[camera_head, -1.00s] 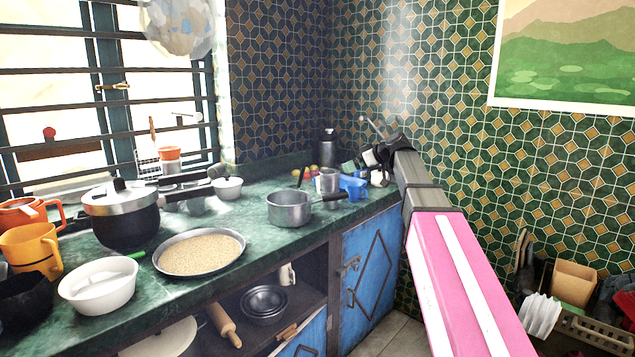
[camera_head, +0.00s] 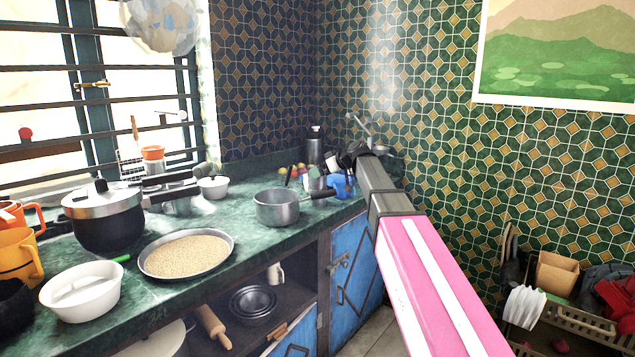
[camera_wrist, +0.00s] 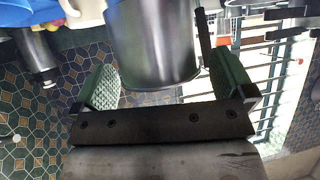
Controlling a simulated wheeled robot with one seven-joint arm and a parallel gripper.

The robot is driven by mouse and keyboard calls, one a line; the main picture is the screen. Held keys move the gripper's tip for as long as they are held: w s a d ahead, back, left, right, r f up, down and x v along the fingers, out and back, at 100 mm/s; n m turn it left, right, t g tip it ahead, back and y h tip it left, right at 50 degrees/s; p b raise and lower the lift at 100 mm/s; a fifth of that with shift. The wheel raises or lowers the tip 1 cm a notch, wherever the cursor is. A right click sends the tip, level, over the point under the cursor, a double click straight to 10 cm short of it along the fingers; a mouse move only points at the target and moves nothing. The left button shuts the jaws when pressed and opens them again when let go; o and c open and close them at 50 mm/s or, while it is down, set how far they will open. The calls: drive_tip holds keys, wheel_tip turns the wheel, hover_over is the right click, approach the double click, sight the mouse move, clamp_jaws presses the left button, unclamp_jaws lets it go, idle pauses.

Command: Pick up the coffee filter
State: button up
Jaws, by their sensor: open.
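A steel cylinder, which I take for the coffee filter (camera_wrist: 152,45), fills the upper middle of the wrist view. It shows between the two green fingers of my gripper (camera_wrist: 163,66), which are open and spread on either side of it. I cannot tell whether either finger touches it. In the head view my gripper (camera_head: 340,162) is at the back right of the counter, and the filter (camera_head: 314,180) is small and partly hidden among other items there.
A saucepan (camera_head: 276,208) with a black handle stands close to the left. A blue jug (camera_head: 341,186) and a dark flask (camera_head: 315,146) are beside the filter. A grain-filled plate (camera_head: 187,257) and a pressure cooker (camera_head: 105,217) stand further left. The tiled wall is close behind.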

drive_tip(key=shift+x, duration=0.95)
drive_tip(key=c, duration=0.8)
drive_tip(key=shift+c, duration=0.2)
